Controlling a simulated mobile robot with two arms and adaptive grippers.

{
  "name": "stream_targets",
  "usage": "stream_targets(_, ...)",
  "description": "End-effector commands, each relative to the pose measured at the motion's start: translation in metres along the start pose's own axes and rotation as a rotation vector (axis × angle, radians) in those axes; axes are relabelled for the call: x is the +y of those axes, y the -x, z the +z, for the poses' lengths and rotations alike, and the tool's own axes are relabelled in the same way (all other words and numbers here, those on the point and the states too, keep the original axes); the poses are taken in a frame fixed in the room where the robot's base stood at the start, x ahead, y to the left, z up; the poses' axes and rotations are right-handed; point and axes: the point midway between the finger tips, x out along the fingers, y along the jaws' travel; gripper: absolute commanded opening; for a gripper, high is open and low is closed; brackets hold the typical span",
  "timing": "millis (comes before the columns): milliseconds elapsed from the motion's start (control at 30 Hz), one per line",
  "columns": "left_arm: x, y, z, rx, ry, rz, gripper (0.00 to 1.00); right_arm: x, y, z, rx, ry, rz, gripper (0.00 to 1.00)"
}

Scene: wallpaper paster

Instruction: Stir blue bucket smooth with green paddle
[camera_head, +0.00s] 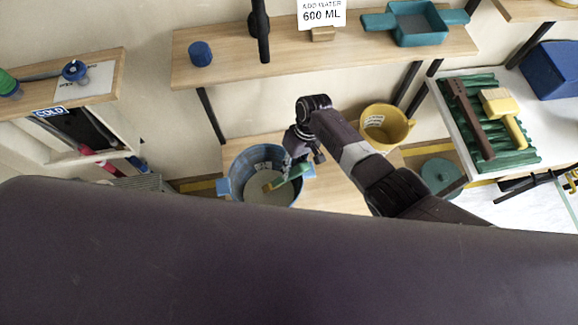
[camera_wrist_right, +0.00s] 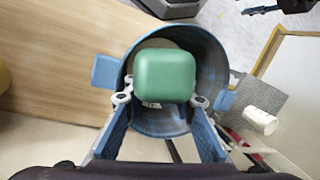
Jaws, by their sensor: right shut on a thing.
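The blue bucket (camera_head: 238,166) stands on a low wooden bench at the left of centre in the head view, with pale grey contents inside. My right gripper (camera_head: 300,163) is over its right rim, shut on the green paddle (camera_head: 289,176). The paddle slants down into the bucket, its lower end yellowish near the contents. In the right wrist view the paddle's green top (camera_wrist_right: 165,76) sits between the fingertips and hides much of the bucket (camera_wrist_right: 212,62) below. I cannot tell how deep the paddle reaches. My left gripper is out of view.
A yellow bucket (camera_head: 397,128) stands on the bench right of my right arm. A teal lid (camera_head: 437,172) lies near it. A green ribbed rack (camera_head: 510,150) with tools is farther right. A wooden shelf (camera_head: 250,50) with a blue cup (camera_head: 200,53) and a teal tray (camera_head: 417,32) runs above.

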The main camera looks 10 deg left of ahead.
Motion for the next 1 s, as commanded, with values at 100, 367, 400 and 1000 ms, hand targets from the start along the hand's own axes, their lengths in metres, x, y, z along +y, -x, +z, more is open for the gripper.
stream_targets(100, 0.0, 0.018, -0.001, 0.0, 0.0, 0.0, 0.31, -0.002, 0.015, 0.004, 0.0, 0.0, -0.001, 0.0)
stream_targets(367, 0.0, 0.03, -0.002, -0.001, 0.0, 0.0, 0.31, 0.001, 0.03, 0.012, 0.002, 0.001, -0.001, 0.0)
stream_targets(400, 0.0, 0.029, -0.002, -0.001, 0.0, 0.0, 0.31, 0.001, 0.034, 0.013, 0.003, 0.001, -0.001, 0.0)
stream_targets(1000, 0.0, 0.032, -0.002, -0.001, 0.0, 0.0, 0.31, 0.0, 0.091, 0.035, 0.002, 0.001, -0.001, 0.0)
